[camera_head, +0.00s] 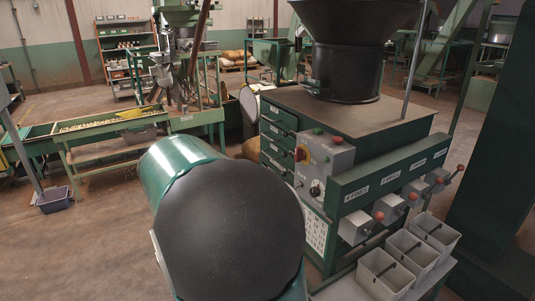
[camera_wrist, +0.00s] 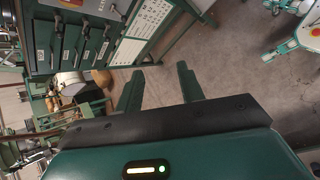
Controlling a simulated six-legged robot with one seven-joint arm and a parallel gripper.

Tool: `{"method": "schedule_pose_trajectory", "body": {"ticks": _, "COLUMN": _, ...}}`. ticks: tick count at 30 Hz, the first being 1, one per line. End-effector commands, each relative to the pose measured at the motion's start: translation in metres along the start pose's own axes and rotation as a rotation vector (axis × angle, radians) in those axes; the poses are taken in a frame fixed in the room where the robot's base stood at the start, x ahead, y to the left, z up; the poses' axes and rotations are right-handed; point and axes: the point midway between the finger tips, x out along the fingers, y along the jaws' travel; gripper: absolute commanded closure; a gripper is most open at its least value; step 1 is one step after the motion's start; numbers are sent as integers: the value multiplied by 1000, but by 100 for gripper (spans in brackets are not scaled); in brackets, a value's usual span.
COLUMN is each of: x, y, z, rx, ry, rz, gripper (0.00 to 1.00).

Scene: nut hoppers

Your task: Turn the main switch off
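A red rotary switch on a yellow plate (camera_head: 300,153) sits on the left part of the grey control panel (camera_head: 325,160), on the green sorting machine. It looks like the main switch; its handle position is too small to read. In the head view my arm hides the gripper.
The panel also has a red button (camera_head: 318,131), a green button (camera_head: 337,140) and a black knob (camera_head: 315,189). Drawers (camera_head: 277,144) are left of it. Red-knobbed levers (camera_head: 379,215) and grey bins (camera_head: 384,272) stick out at right. Floor (camera_wrist: 235,60) is clear beside the machine.

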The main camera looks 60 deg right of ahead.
Motion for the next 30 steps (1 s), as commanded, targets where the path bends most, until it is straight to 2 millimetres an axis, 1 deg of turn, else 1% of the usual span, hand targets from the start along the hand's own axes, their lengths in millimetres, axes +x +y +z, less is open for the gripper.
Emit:
{"method": "schedule_pose_trajectory", "body": {"ticks": 1, "x": 20, "y": 16, "z": 3, "rx": -54, "ry": -76, "rz": 16, "gripper": 62}}
{"method": "schedule_pose_trajectory", "body": {"ticks": 3, "x": 45, "y": 40, "z": 9, "rx": -137, "ry": -180, "rz": 44, "gripper": 62}}
{"method": "schedule_pose_trajectory", "body": {"ticks": 9, "x": 109, "y": 102, "z": 26, "rx": -395, "ry": -491, "rz": 100, "gripper": 62}}
{"method": "schedule_pose_trajectory", "body": {"ticks": 12, "x": 136, "y": 126, "z": 31, "rx": -520, "ry": -636, "rz": 115, "gripper": 62}}
{"method": "schedule_pose_trajectory", "body": {"ticks": 15, "x": 154, "y": 145, "z": 33, "rx": -622, "ry": -749, "rz": 124, "gripper": 62}}
{"method": "schedule_pose_trajectory", "body": {"ticks": 19, "x": 167, "y": 158, "z": 34, "rx": -695, "ry": -834, "rz": 130, "gripper": 62}}
{"method": "schedule_pose_trajectory", "body": {"ticks": 23, "x": 172, "y": 163, "z": 37, "rx": -717, "ry": -857, "rz": 131, "gripper": 62}}
{"method": "schedule_pose_trajectory", "body": {"ticks": 26, "x": 180, "y": 167, "z": 45, "rx": -714, "ry": -857, "rz": 129, "gripper": 62}}
{"method": "schedule_pose_trajectory", "body": {"ticks": 30, "x": 196, "y": 176, "z": 60, "rx": -714, "ry": -856, "rz": 129, "gripper": 62}}
